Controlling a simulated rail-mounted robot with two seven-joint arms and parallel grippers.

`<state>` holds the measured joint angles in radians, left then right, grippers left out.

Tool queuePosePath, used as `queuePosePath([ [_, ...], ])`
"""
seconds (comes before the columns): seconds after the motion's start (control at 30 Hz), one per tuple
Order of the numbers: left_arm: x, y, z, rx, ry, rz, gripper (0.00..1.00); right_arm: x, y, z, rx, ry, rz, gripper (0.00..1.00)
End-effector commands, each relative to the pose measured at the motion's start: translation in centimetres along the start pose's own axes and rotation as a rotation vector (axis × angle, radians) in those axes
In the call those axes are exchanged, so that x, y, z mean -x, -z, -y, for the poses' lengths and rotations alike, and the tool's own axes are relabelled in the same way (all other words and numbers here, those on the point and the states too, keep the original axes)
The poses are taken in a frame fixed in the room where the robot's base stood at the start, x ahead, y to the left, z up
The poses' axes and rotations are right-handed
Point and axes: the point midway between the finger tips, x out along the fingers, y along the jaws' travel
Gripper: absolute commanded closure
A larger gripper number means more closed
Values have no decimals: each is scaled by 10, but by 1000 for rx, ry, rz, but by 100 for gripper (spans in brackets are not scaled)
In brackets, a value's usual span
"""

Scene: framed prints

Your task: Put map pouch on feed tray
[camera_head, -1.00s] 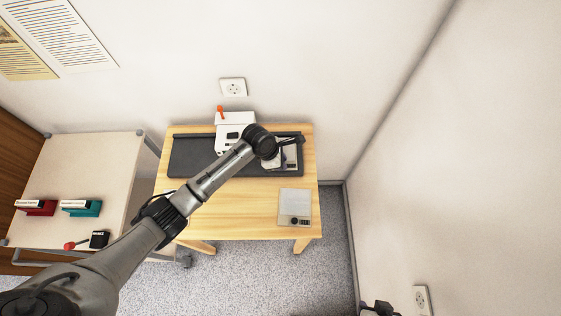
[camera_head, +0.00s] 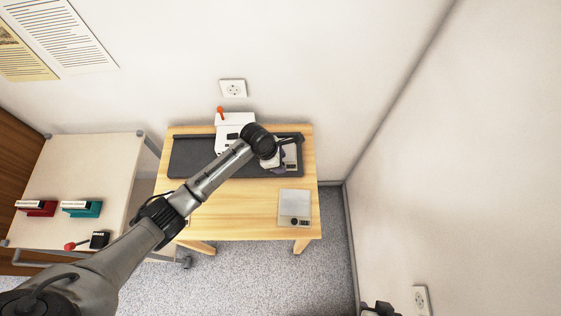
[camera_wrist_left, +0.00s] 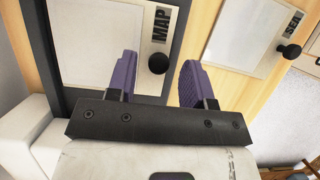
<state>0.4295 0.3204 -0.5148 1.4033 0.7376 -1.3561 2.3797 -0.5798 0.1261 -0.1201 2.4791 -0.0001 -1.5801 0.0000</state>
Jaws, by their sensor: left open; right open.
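The map pouch, a pale sheet with a MAP label and black knob, lies on the dark feed tray (camera_head: 190,160); the pouch (camera_head: 290,157) is partly hidden by my left wrist in the head view. In the left wrist view the pouch (camera_wrist_left: 100,45) lies on the dark tray surface (camera_wrist_left: 178,45). My left gripper (camera_wrist_left: 157,75) is open, its purple fingers on either side of the pouch's knob (camera_wrist_left: 158,63). I cannot tell whether they touch it. My right gripper (camera_head: 380,308) shows only as a dark part at the bottom edge, away from the table.
A white machine with an orange lever (camera_head: 221,112) stands behind the tray. A cart (camera_head: 95,165) at left holds red and teal holders.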

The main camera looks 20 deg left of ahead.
Motion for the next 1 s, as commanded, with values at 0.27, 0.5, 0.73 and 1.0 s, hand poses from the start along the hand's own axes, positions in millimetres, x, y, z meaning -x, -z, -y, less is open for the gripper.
queuePosePath([
  [0.27, 55, -1, 0, 0, -2, 1, 53, 16, 6, 0, -3, 2, -1, 57],
  [0.5, 92, -1, 0, 0, -2, 2, 53, 24, 8, 1, -8, 6, -2, 57],
  [0.73, 109, -1, 0, 0, 0, 1, 53, 26, 9, 2, -9, 7, -3, 57],
  [1.0, 111, 0, 1, -5, 0, 1, 53, 26, 9, 1, -8, 6, -2, 57],
])
